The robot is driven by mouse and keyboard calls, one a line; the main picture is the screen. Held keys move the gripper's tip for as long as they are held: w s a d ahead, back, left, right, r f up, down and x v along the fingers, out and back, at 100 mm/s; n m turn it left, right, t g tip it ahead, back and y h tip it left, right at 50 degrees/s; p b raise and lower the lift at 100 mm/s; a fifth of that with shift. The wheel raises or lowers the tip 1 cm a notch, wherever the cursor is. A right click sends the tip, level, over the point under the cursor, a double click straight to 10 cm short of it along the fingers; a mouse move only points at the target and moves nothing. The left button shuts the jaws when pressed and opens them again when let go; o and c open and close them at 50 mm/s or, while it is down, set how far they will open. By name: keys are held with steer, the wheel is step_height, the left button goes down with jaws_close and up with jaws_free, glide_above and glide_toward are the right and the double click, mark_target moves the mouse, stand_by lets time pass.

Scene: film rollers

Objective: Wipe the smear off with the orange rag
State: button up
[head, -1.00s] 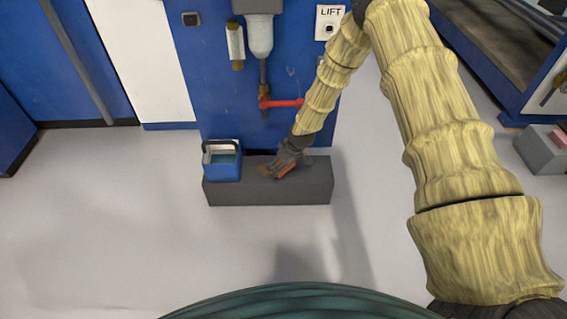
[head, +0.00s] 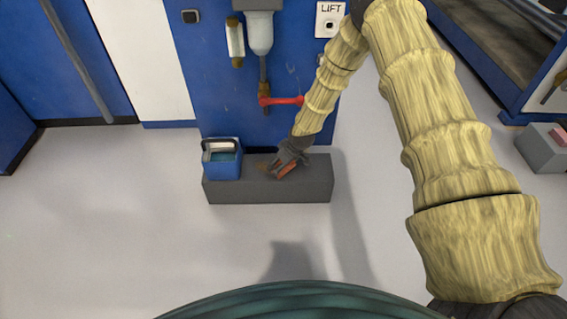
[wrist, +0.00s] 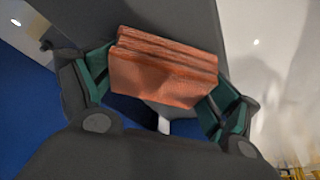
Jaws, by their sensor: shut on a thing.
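The orange rag (wrist: 165,72) is a folded, layered block held between the green-lined fingers of my gripper (wrist: 160,88) in the wrist view. In the head view, my gripper (head: 284,168) is low over the top of the dark grey block (head: 267,192), with the rag (head: 287,169) at its tip. I cannot tell whether the rag touches the block. A faint brownish patch, apparently the smear (head: 262,166), shows on the block's top just left of my gripper. The gripper may hide part of it.
A blue open-topped caddy (head: 222,166) with a dark handle stands on the block's left end. A red lever (head: 282,101) on a pipe projects from the blue wall panel above. A grey box (head: 544,150) stands far right. The floor in front is clear.

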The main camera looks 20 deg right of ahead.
mark_target(252, 168)
steer(key=shift+f, duration=0.2)
steer(key=shift+a, duration=0.1)
steer(key=shift+w+a+r+p, duration=0.1)
steer(key=shift+w+a+p, duration=0.15)
steer(key=shift+a, duration=0.5)
steer(key=shift+w+a+r+p, duration=0.1)
steer(key=shift+w+a, duration=0.1)
steer(key=shift+a, duration=0.5)
steer(key=shift+w+a+f, duration=0.1)
steer(key=shift+w+a, duration=0.1)
steer(key=shift+a, duration=0.5)
steer(key=shift+w+a+f, duration=0.1)
steer(key=shift+w+a, duration=0.05)
steer(key=shift+a, duration=0.55)
steer(key=shift+w+a+f, duration=0.1)
steer(key=shift+w+a, duration=0.1)
steer(key=shift+a, duration=0.5)
steer(key=shift+w+a+r+p, duration=0.1)
steer(key=shift+w+a+p, duration=0.1)
steer(key=shift+a, duration=0.4)
steer(key=shift+w+a+f+p, duration=0.1)
steer(key=shift+w+a+p, duration=0.1)
steer(key=shift+a, duration=0.4)
steer(key=shift+w+a+r+p, duration=0.1)
steer(key=shift+w+a+p, duration=0.1)
steer(key=shift+a, duration=0.4)
steer(key=shift+d, duration=0.1)
